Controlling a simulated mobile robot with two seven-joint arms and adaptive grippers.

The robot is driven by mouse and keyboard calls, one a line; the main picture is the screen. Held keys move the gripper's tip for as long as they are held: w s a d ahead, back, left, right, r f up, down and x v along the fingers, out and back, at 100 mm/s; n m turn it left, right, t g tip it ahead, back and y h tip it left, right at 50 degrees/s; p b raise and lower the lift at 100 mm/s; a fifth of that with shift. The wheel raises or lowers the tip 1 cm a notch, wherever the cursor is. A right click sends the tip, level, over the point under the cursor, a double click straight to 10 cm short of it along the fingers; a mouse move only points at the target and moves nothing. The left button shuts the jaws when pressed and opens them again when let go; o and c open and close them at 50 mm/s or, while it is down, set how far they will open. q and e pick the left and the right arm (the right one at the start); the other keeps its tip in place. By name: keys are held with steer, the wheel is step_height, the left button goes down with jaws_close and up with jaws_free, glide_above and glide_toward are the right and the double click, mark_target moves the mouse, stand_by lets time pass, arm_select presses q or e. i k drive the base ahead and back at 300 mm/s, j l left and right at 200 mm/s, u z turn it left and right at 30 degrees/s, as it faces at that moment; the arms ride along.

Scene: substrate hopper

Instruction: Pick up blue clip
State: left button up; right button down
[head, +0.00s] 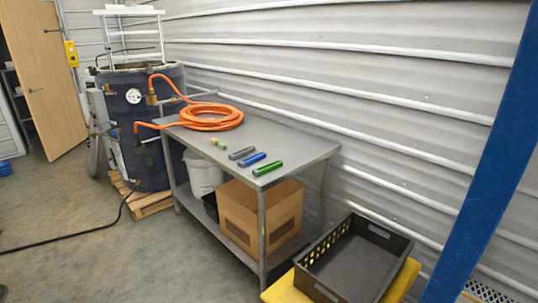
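The blue clip (252,160) lies on the grey metal table (290,142), near its front edge. It sits between a grey clip (242,153) behind it and a green clip (267,168) in front of it, with small gaps between them. Nothing covers the blue clip. Neither of my grippers shows in the head view.
An orange hose (212,118) is coiled at the table's far end, with a small green and yellow piece (218,144) nearby. A black crate (354,262) stands on a yellow surface at the lower right. A blue post (490,150) crosses the right side. The tabletop's right part is clear.

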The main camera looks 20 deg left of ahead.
mark_target(245, 163)
steer(key=i+j, duration=0.2)
steer(key=i+j+z, duration=0.1)
steer(key=j, duration=0.35)
steer(key=i+j, duration=0.3)
steer(key=i+j+z, duration=0.15)
steer(key=j, duration=0.2)
steer(key=i+j, duration=0.2)
steer(key=j, duration=0.15)
steer(key=i+j+z, duration=0.1)
steer(key=j, duration=0.25)
steer(key=i, duration=0.1)
